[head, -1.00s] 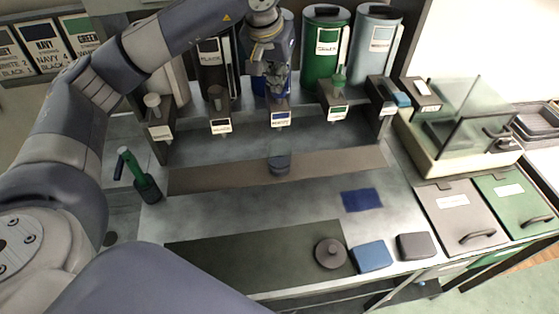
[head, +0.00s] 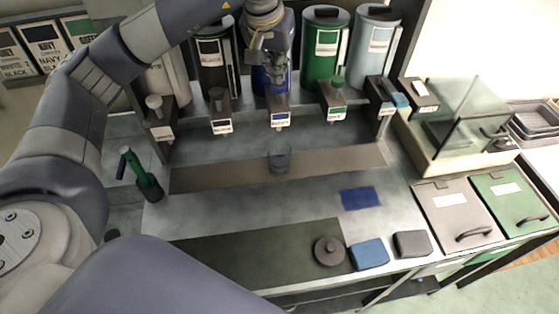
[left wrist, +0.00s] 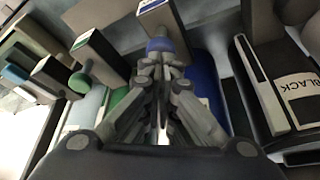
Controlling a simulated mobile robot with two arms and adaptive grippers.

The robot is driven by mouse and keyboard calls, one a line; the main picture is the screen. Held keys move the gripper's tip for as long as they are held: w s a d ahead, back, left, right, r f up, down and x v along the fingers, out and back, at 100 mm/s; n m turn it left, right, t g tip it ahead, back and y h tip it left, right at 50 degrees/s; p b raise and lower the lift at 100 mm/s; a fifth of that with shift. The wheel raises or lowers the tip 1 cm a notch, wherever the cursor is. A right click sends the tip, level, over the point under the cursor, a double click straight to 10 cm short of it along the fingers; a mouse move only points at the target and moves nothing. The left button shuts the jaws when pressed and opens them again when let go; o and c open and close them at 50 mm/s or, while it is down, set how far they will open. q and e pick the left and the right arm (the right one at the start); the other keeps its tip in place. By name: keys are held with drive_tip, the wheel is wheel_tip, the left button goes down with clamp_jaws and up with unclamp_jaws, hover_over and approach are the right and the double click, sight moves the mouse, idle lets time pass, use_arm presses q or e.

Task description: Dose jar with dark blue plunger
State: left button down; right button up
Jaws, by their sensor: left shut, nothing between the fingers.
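A small glass jar (head: 279,158) stands upright on the brown strip below the middle dispenser (head: 280,119), which has a blue-marked label. What is in the jar is too small to tell. The dark blue plunger (left wrist: 160,45) shows as a round blue knob in the left wrist view, just beyond my fingertips; the fingers partly cover it. My left gripper (head: 268,74) is shut and empty above the middle dispenser, in front of the blue canister (head: 258,80). Whether the fingertips touch the plunger I cannot tell. My right gripper is out of view.
Black (head: 215,65) and green (head: 322,50) canisters flank the blue one. A scale with glass panels (head: 465,130) stands at right. A green-handled tool in a holder (head: 150,187) is at left. A blue mat (head: 361,198), a round dark lid (head: 328,251) and pads lie in front.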

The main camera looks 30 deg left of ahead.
sight(278, 86)
use_arm(q)
drive_tip(key=shift+f, duration=0.1)
drive_tip(key=shift+s+f+b, duration=0.1)
drive_tip(key=shift+f+b, duration=1.55)
drive_tip(key=shift+f, duration=0.3)
drive_tip(key=shift+r, duration=0.25)
drive_tip(key=shift+r+p, duration=1.4)
drive_tip(key=shift+r, duration=0.4)
wheel_tip(278, 86, up, 6)
drive_tip(key=p, duration=0.4)
